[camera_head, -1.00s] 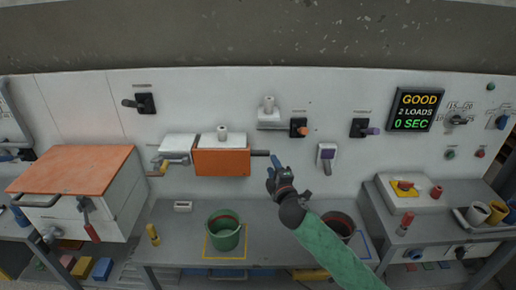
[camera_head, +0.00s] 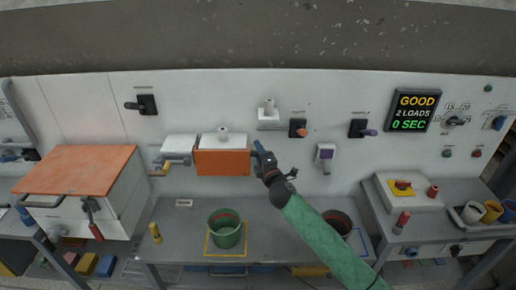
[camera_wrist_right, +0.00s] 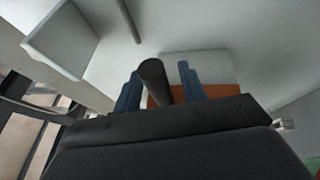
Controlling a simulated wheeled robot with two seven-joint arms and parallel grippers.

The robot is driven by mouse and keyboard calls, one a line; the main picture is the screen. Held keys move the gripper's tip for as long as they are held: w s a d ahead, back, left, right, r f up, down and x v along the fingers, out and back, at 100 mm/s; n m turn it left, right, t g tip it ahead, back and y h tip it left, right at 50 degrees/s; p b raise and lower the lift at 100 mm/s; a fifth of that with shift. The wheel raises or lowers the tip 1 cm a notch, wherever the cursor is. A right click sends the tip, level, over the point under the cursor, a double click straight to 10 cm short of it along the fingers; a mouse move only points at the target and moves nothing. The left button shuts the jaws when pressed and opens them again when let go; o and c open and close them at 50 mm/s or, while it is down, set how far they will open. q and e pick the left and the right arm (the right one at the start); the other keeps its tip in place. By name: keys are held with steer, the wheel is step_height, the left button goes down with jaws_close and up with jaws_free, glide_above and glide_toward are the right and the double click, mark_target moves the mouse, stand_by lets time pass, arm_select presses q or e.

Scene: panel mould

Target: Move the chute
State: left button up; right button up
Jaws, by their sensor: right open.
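An orange-fronted box (camera_head: 222,163) with a white top is on the wall panel in the head view; I take it to be the chute. In the wrist view its orange part (camera_wrist_right: 217,92) shows beyond my fingers. A dark round bar handle (camera_wrist_right: 154,80), seen earlier sticking out from the box's right side, stands between my blue fingers. My right gripper (camera_head: 259,148) is open around this bar, at the right end of the box. In the head view the gripper hides most of the bar. The right gripper also shows in the wrist view (camera_wrist_right: 160,87). My left gripper is not in view.
A green bucket (camera_head: 226,234) stands below in a yellow outline, and a dark bucket (camera_head: 338,222) stands to the right, partly behind my arm. A lever switch (camera_head: 326,155) is right of the gripper. A display (camera_head: 412,110) reads GOOD, 2 LOADS, 0 SEC.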

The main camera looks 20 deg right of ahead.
steer(key=shift+w, duration=0.4)
steer(key=shift+c, duration=0.2)
jaws_close()
steer(key=shift+f+b, duration=0.1)
steer(key=shift+b, duration=0.25)
